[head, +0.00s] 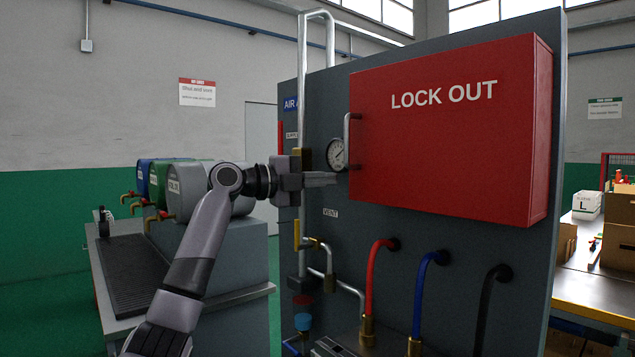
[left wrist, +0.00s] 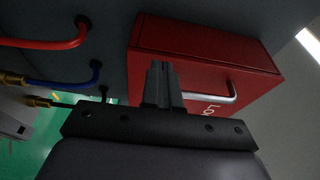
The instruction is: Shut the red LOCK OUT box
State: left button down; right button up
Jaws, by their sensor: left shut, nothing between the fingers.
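The red LOCK OUT box (head: 450,140) hangs on a dark grey panel in the head view. Its lettered door looks flush with the body, with no gap that I can see. A silver handle (head: 347,140) stands at the door's left edge. My left gripper (head: 336,178) is shut and empty, its fingertips close to the lower left edge of the door, below the handle. In the left wrist view, the shut fingers (left wrist: 160,72) lie in front of the red box (left wrist: 195,42), beside the handle (left wrist: 218,98). Contact cannot be told. My right gripper is not in view.
The grey panel (head: 310,235) carries a pressure gauge (head: 337,153), pipes, and red (head: 370,275), blue (head: 420,290) and black (head: 484,300) hoses below the box. Coloured drums with taps stand on a bench at left. A table with cartons (head: 618,240) is at right.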

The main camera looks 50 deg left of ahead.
pick_arm(q)
jog(key=s+a+b, duration=0.2)
jog(key=s+a, duration=0.5)
jog(key=s, duration=0.1)
